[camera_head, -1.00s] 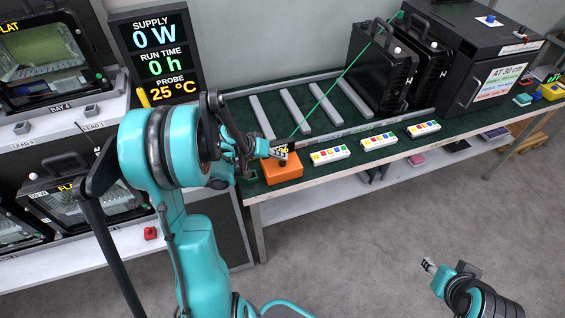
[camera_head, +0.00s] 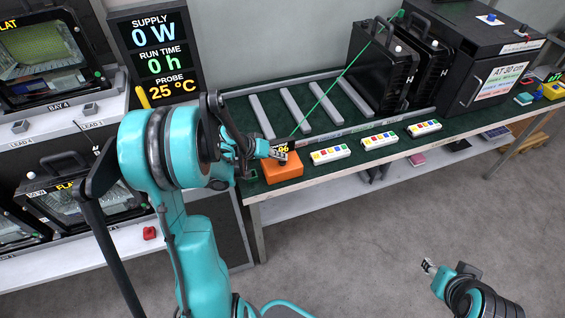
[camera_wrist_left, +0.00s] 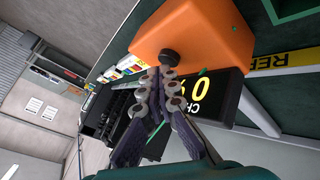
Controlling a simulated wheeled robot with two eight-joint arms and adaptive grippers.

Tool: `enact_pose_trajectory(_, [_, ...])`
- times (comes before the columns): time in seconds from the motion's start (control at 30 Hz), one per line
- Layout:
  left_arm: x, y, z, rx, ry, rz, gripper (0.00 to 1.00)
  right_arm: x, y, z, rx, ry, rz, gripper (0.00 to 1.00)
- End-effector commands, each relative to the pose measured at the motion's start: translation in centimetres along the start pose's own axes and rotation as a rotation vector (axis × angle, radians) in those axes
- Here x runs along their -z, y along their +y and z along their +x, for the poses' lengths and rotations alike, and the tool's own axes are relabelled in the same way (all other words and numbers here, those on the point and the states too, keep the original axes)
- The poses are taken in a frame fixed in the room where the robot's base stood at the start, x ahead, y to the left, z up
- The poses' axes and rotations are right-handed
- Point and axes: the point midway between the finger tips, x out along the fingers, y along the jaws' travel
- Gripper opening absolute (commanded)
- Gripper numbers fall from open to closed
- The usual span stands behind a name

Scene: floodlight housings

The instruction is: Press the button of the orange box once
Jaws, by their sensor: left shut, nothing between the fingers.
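The orange box (camera_head: 284,170) sits at the left front end of the green-topped bench. In the left wrist view the orange box (camera_wrist_left: 205,35) fills the upper middle, with a dark round button (camera_wrist_left: 168,56) on its face. My left gripper (camera_head: 281,155) is over the box in the head view. Its fingers are shut and empty. In the left wrist view the fingertips (camera_wrist_left: 166,72) are right at the button; I cannot tell whether they touch it. A black display (camera_wrist_left: 205,97) with yellow characters stands beside the box. My right gripper (camera_head: 428,265) is far from the box, over the floor, too small to read.
Several white strips with coloured buttons, the nearest one (camera_head: 330,154) right of the box, lie along the bench's front edge. Grey rails (camera_head: 297,110) lie behind. Black housings (camera_head: 383,68) and a black cabinet (camera_head: 490,65) stand farther right. A green line crosses above the rails.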

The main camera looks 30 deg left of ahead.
Motion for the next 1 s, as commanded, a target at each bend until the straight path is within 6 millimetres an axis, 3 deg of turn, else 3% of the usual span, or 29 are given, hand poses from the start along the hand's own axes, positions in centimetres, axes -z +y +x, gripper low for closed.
enact_pose_trajectory(1.0, [-0.36,-0.35,0.48,0.0,0.0,0.0,0.0,-0.39,0.0,0.55,0.0,0.0,0.0,0.4])
